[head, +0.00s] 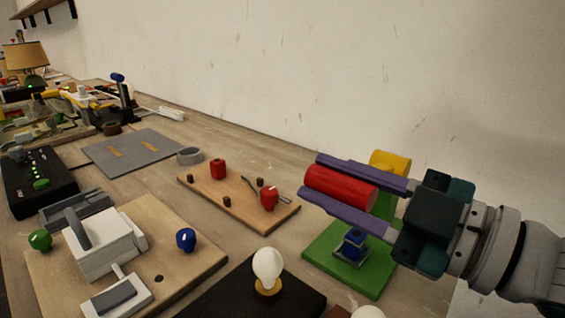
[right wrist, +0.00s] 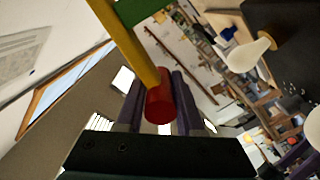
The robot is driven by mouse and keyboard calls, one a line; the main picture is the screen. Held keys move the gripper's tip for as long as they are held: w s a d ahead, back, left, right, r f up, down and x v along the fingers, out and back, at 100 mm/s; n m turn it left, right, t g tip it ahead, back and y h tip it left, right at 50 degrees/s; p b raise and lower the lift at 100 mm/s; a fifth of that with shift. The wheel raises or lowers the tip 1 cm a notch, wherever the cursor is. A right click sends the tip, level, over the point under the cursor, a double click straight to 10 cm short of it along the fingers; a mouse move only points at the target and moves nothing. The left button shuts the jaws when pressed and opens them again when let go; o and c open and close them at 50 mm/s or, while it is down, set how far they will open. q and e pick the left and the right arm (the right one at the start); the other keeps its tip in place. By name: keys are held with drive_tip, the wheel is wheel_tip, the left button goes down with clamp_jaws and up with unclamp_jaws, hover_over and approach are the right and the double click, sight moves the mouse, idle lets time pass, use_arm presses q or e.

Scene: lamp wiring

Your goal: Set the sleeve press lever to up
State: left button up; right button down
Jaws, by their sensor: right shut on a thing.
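The sleeve press has a green base (head: 335,262) with a blue part (head: 352,243) on it, and a yellow piece (head: 390,163) behind my fingers. Its lever ends in a red cylindrical grip (head: 341,189). My right gripper (head: 325,190) is shut on the red grip, with a purple finger on either side. In the right wrist view, the red grip (right wrist: 158,103) sits between the fingers, and a yellow bar (right wrist: 125,45) runs from it to a green part (right wrist: 138,10). My fingers and wrist hide part of the press in the head view. My left gripper does not show in the head view.
Left of the press is a wooden board (head: 235,200) with red and brown pegs. A white bulb (head: 268,266) stands on a black base in front. A white box device (head: 100,245) is on the left board. The wall (head: 350,80) rises close behind the bench.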

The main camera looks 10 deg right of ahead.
drive_tip(key=r, duration=0.1)
drive_tip(key=r+p, duration=0.1)
drive_tip(key=d+r+m+p, duration=0.1)
drive_tip(key=shift+w, duration=0.35)
drive_tip(key=shift+w+r, duration=0.1)
drive_tip(key=shift+r, duration=0.05)
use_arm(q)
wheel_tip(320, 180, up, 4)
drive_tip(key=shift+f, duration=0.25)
use_arm(e)
drive_tip(key=shift+d, duration=0.1)
drive_tip(key=c, duration=0.6)
unclamp_jaws()
drive_tip(key=shift+o, duration=0.2)
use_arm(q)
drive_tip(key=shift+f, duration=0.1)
use_arm(e)
drive_tip(key=v, duration=1)
drive_tip(key=shift+w, duration=0.1)
